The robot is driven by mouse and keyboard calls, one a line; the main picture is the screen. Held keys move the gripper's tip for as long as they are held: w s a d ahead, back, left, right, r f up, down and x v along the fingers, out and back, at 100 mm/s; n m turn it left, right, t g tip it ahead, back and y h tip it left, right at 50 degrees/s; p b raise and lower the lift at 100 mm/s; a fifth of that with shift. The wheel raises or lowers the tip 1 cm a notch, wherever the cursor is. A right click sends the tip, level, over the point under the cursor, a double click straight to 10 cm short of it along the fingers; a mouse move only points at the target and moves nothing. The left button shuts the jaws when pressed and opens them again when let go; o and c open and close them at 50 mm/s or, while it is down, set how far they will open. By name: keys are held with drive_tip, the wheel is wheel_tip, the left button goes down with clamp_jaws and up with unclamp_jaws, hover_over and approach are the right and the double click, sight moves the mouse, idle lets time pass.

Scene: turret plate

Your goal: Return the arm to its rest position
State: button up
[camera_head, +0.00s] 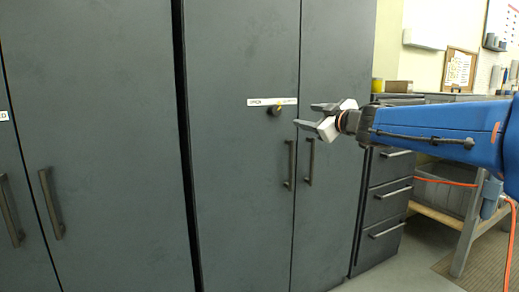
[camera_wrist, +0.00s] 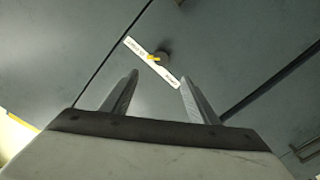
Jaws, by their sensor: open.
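My gripper (camera_head: 312,115) is at the end of my blue arm, which reaches in from the right in the head view. Its two fingers are apart with nothing between them. It is in front of a dark grey cabinet (camera_head: 240,190) with double doors. A dark round knob (camera_head: 274,111) with a yellow mark sits on a white label strip (camera_head: 258,102) on the cabinet's left door. In the wrist view the open fingers (camera_wrist: 158,95) point towards the cabinet face, and the knob (camera_wrist: 162,57) and label show beyond the fingertips. The gripper appears apart from the knob.
Two vertical door handles (camera_head: 291,165) (camera_head: 309,162) are below the gripper. Another dark cabinet (camera_head: 100,100) stands at the left. A drawer unit (camera_head: 384,200) and a workbench (camera_head: 440,212) with an orange cable are at the right. Some floor (camera_head: 410,262) is clear at the lower right.

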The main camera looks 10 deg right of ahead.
drive_tip(key=s+d+f+m+g+h, duration=0.2)
drive_tip(key=s+d+f+m+h, duration=0.25)
drive_tip(key=s+f, duration=0.45)
drive_tip(key=s+d+f+m+g+h, duration=0.3)
drive_tip(key=s+d+f+m+h, duration=0.15)
drive_tip(key=s+f, duration=0.35)
drive_tip(key=s+a+f+g+y, duration=0.2)
drive_tip(key=s+a+f+g, duration=0.1)
drive_tip(key=s+f, duration=0.7)
drive_tip(key=s+a+f+m+g+y, duration=0.1)
drive_tip(key=s+a+f+g, duration=0.3)
drive_tip(key=s+f, duration=0.7)
drive_tip(key=shift+s+a+y, duration=0.4)
drive_tip(key=shift+s+a, duration=0.1)
drive_tip(key=shift+s, duration=0.05)
